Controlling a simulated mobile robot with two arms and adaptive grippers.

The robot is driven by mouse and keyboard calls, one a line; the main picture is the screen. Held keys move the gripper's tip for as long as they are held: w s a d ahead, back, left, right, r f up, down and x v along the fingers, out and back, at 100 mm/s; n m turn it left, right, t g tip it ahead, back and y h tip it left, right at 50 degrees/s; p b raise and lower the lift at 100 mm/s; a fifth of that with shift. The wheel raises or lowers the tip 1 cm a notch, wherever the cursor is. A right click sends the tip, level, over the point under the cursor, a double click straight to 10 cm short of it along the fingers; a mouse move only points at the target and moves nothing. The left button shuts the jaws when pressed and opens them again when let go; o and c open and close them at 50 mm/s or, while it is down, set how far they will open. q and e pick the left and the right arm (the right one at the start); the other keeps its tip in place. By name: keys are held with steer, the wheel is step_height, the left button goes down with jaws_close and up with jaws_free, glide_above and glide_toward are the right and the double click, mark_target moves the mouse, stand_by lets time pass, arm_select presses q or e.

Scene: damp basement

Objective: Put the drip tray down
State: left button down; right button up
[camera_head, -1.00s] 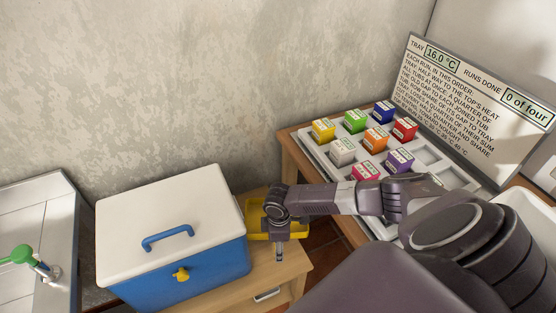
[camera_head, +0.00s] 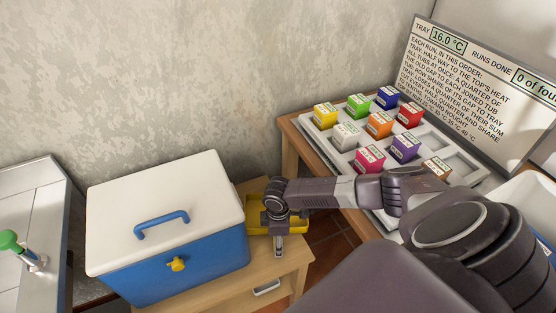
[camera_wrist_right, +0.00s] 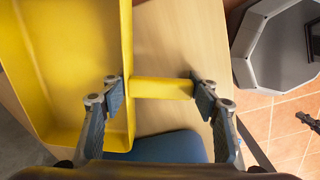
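The yellow drip tray (camera_head: 257,222) is over the small wooden table, right of the blue cooler and partly hidden by my right arm. In the right wrist view the tray (camera_wrist_right: 70,60) fills the left side, and its short yellow handle (camera_wrist_right: 162,89) lies between the fingers. My right gripper (camera_wrist_right: 160,98) spans this handle, one finger at each end, and appears shut on it; the gripper (camera_head: 279,245) points down in the head view. I cannot tell whether the tray's base touches the table. My left gripper is not in view.
The blue cooler with white lid (camera_head: 168,215) stands close beside the tray. The small wooden table (camera_head: 225,289) has bare top in front. A grey rack (camera_head: 445,150) of coloured tubs and a sign (camera_head: 475,90) reading 16.0 °C are at right. A green-knobbed fixture (camera_head: 12,241) is at left.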

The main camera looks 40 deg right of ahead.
steer(key=o, duration=0.4)
steer(key=shift+r, duration=0.3)
step_height(320, 180, up, 12)
steer(key=shift+s+a+f, duration=0.1)
steer(key=shift+s, duration=0.05)
stand_by(0.5)
